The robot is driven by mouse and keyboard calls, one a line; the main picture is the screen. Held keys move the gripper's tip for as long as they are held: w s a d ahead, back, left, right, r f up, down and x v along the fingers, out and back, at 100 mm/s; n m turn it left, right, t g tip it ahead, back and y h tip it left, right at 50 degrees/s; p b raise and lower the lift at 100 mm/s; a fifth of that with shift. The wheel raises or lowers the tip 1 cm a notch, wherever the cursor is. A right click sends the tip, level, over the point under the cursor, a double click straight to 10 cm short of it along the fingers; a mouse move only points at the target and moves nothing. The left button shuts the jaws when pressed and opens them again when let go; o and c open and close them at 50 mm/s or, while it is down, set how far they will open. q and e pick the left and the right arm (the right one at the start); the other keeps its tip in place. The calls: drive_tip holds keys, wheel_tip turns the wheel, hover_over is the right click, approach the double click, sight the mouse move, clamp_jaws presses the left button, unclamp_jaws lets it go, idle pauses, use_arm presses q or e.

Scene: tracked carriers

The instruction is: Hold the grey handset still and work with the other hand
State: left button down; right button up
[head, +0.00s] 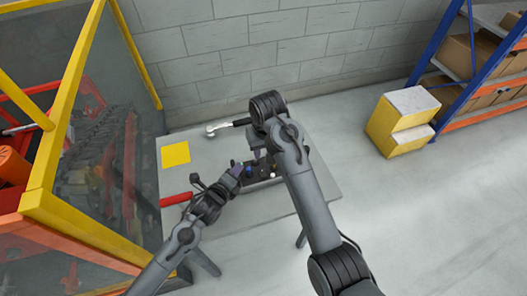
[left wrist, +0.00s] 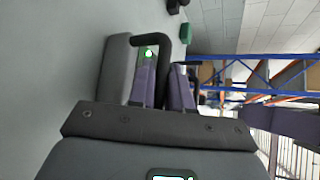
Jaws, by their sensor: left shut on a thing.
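The grey handset (left wrist: 117,68) shows in the left wrist view, with a black loop-shaped part and a small lit green spot on it. My left gripper (left wrist: 166,80) has purple fingers and is shut on the handset. In the head view my left gripper (head: 238,170) is over the middle of the grey table, where the handset is too small to make out clearly. My right gripper (head: 258,154) is just above and right of it, close to the same spot. My right arm partly hides it, and its jaw opening cannot be made out.
A dark tray (head: 266,180) with small items lies on the grey table (head: 215,238) by the grippers. A yellow square (head: 175,154), a red-handled thing (head: 176,199) and a black-handled tool (head: 228,125) lie around them. A yellow-framed cage (head: 75,110) stands left; yellow steps (head: 400,122) stand right.

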use_arm(q)
drive_tip(key=c, duration=1)
unclamp_jaws()
